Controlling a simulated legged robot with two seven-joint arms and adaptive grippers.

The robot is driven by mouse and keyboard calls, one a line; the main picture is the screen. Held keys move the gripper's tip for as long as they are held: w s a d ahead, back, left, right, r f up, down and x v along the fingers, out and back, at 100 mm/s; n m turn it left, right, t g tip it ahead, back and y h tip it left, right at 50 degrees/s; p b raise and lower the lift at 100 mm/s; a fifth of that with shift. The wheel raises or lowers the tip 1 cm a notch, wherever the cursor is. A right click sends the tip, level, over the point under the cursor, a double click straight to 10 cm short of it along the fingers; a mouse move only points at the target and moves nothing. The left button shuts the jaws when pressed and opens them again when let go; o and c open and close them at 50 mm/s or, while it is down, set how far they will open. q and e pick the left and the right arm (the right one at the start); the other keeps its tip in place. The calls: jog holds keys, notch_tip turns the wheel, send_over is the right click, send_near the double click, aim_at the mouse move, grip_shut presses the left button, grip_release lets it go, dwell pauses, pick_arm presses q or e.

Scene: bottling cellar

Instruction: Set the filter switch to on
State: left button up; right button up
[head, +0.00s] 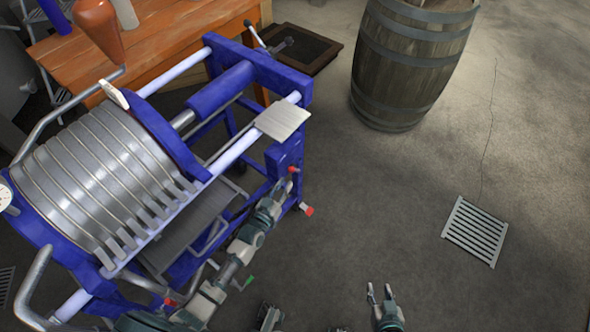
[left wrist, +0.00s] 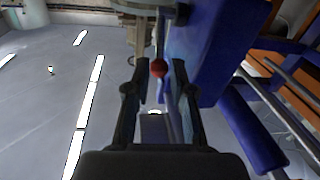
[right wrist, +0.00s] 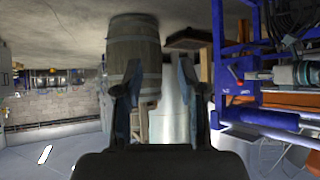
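The filter (head: 110,170) is a blue-framed press with a stack of grey plates, at the left of the head view. A blue box (head: 284,154) sits at its near right end. A small red knob (head: 292,169), likely the switch's, shows at this box. In the left wrist view the red ball knob (left wrist: 158,68) lies between my open fingertips, with a gap on each side. My left gripper (head: 283,187) is right by the box, partly hidden by its own arm in the head view. The switch's setting cannot be read. My right gripper (head: 380,291) is open and empty over the floor.
Another red-ended fitting (head: 307,210) sticks out low on the frame. A wooden barrel (head: 408,65) stands behind, and a floor grate (head: 475,231) lies at the right. An orange wooden table (head: 165,40) stands behind the filter. The floor around my right gripper is free.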

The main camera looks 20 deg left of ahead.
aim_at(294, 170)
pick_arm(q)
jog(key=w, duration=0.3)
jog(key=w+d+b, duration=0.1)
jog(key=w, duration=0.2)
jog(key=shift+w+d+f, duration=0.1)
jog(key=shift+w+d, duration=0.05)
jog(key=shift+w, duration=0.1)
jog(key=shift+w+b, duration=0.35)
jog(key=shift+w, duration=0.3)
pick_arm(e)
jog(key=w+a+r+t+y, duration=0.1)
jog(key=w+a+r+t, duration=0.1)
jog(key=w+r+t, duration=0.2)
jog(key=shift+r, duration=0.25)
pick_arm(q)
grip_shut()
